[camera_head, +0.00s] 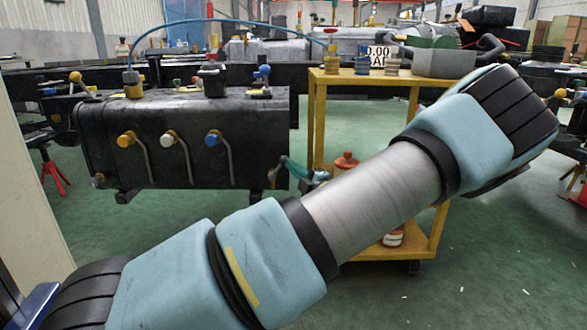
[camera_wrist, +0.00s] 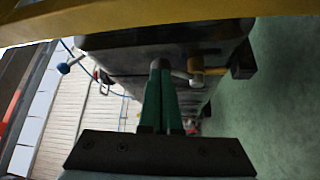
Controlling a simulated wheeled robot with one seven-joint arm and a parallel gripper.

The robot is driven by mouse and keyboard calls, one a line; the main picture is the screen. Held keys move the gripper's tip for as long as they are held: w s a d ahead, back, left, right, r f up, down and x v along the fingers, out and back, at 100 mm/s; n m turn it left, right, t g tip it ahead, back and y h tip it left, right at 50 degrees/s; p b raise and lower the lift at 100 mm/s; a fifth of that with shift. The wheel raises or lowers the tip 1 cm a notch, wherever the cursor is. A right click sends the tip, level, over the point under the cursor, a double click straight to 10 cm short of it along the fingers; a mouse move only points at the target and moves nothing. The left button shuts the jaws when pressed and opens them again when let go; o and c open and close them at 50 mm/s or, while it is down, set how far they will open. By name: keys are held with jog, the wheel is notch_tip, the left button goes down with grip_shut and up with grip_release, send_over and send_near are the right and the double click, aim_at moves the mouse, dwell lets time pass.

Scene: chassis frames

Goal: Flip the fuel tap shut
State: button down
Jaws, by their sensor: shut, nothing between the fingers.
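The black fuel tank (camera_head: 190,140) stands at left in the head view, with yellow, white and blue knobs on its front. The wrist view shows the tank end (camera_wrist: 150,42) close up. A brass tap (camera_wrist: 208,71) with a pale grey lever (camera_wrist: 188,76) projects there, just right of my fingertips. My gripper (camera_wrist: 160,64) has its green fingers together and empty; the tips appear beside the lever, and I cannot tell whether they touch.
A yellow cart (camera_head: 320,120) stands right of the tank, with cans and a grey box on top. Its yellow edge (camera_wrist: 130,18) crosses the top of the wrist view. A blue ball lever (camera_head: 262,73) stands on the tank. Green floor (camera_head: 500,270) is open at right.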

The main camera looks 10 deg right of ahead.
aim_at(284, 160)
jog(key=shift+a+r+n, duration=0.25)
jog(key=shift+r+n, duration=0.1)
jog(key=shift+n, duration=0.15)
jog(key=a+n+g, duration=0.1)
jog(key=r+n+g+p, duration=0.1)
jog(key=shift+w+a+r+n+h, duration=0.25)
jog(key=shift+a+n+h, duration=0.05)
jog(key=shift+a+h, duration=0.1)
jog(key=a+n+g+h+b, duration=0.1)
jog(key=a+n+g, duration=0.1)
jog(key=a+n+h+b, duration=0.1)
jog(key=n, duration=0.1)
jog(key=shift+w+a+r+g+h+b, duration=0.2)
jog(key=shift+w+r+g+h+b, duration=0.1)
jog(key=shift+r+g, duration=0.1)
jog(key=shift+r, duration=0.1)
jog(key=shift+r+p, duration=0.55)
jog(key=shift+r, duration=0.2)
